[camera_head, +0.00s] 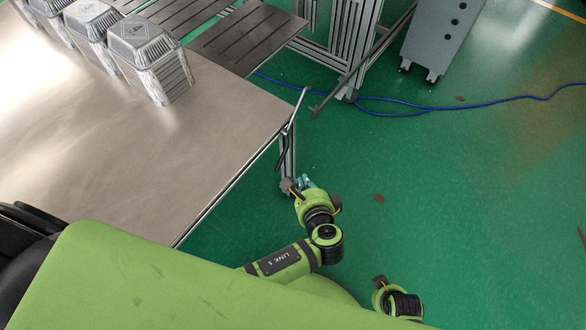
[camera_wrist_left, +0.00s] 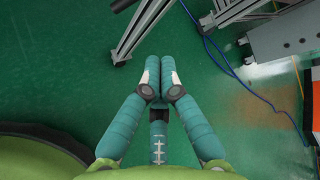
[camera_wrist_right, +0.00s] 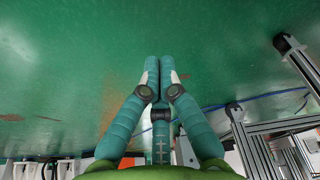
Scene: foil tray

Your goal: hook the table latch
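In the head view, a thin grey bar (camera_head: 297,108) with a dark rod slants up at the near right corner of the steel table (camera_head: 150,130). A second grey bar (camera_head: 335,92) slants out from the neighbouring frame, across a gap of floor. I cannot tell which part is the latch. My left gripper (camera_head: 307,182) is below the table corner, close to the foot of the table leg. In the left wrist view (camera_wrist_left: 160,66) its fingers are together and empty. My right gripper (camera_wrist_right: 159,66) is also shut and empty, with green floor beyond it; its fingers are hidden in the head view.
Several foil trays (camera_head: 150,55) stand at the table's far left. A slatted dark surface (camera_head: 245,38) adjoins behind. A grey cabinet (camera_head: 440,35) and blue cable (camera_head: 440,108) are at the back right. The green floor right of the table is mostly free.

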